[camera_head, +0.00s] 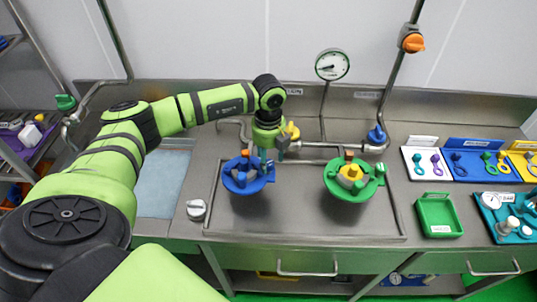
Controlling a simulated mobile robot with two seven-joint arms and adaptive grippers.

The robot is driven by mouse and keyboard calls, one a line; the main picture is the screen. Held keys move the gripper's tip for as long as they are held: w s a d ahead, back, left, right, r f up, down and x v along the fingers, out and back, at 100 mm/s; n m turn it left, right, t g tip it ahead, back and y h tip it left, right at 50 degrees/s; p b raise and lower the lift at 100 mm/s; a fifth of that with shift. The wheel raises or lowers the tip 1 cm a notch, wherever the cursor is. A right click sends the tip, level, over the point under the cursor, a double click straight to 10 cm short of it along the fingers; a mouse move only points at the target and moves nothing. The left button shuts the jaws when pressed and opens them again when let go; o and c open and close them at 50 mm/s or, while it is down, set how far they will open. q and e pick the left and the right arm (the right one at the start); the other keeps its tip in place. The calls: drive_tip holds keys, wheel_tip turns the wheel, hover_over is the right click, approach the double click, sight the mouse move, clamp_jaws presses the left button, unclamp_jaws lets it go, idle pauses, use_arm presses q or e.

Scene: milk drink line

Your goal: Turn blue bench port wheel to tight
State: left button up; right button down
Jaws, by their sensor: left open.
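The blue bench port wheel (240,183) is on the steel bench left of centre, with an orange piece (245,154) at its back edge. My left arm reaches in from the left, and my left gripper (273,156) points down at the wheel's back right edge. Its fingers are open; I cannot tell whether they touch the wheel. A second, green port wheel (348,191) with a yellow centre sits to the right. The wheel's tightness cannot be read from here. My right gripper is not in view.
Behind the gripper are a pipe with a yellow handle (292,130), a blue valve (377,135) and a gauge (332,65). A white-grey knob (196,209) stands front left. A green tray (438,214) and parts trays (427,163) are right. The bench between the wheels is clear.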

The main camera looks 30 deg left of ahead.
use_arm(q)
drive_tip(key=shift+f, duration=0.5)
clamp_jaws()
